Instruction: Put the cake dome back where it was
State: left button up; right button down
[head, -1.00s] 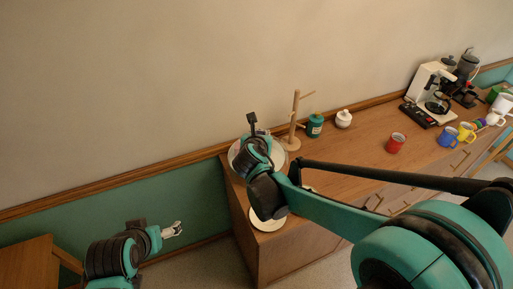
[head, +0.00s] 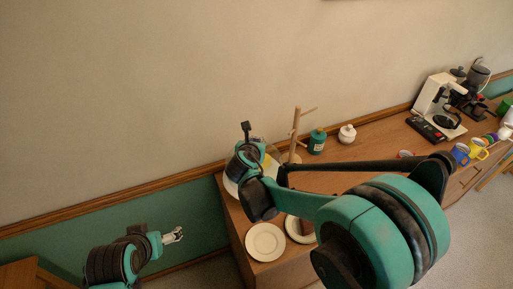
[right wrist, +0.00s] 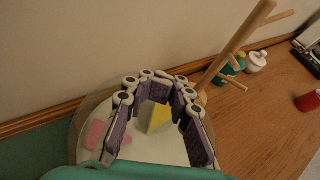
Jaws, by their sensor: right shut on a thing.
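The clear cake dome (head: 273,153) is at the left end of the wooden sideboard, mostly hidden behind my right wrist in the head view. My right gripper (right wrist: 157,105) is shut on the dome; its purple-padded fingers come down at the top, and the grip point itself is hard to make out. Through the glass in the right wrist view I see a yellow cake piece (right wrist: 159,118) and a pink piece (right wrist: 97,133) on a white plate. Whether the dome touches the plate I cannot tell. My left gripper (head: 173,236) is open and empty, left of the sideboard.
A wooden mug stand (head: 296,135) rises close right of the dome, then a green canister (head: 317,141) and a white pot (head: 347,133). Two white plates (head: 265,241) lie at the front left. Mugs and a coffee maker (head: 437,105) stand further right.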

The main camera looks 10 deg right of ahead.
jog(key=shift+f, duration=0.8)
jog(key=shift+f+b, duration=0.35)
jog(key=shift+f, duration=0.05)
jog(key=shift+f, duration=0.1)
jog(key=c, duration=1.3)
grip_release()
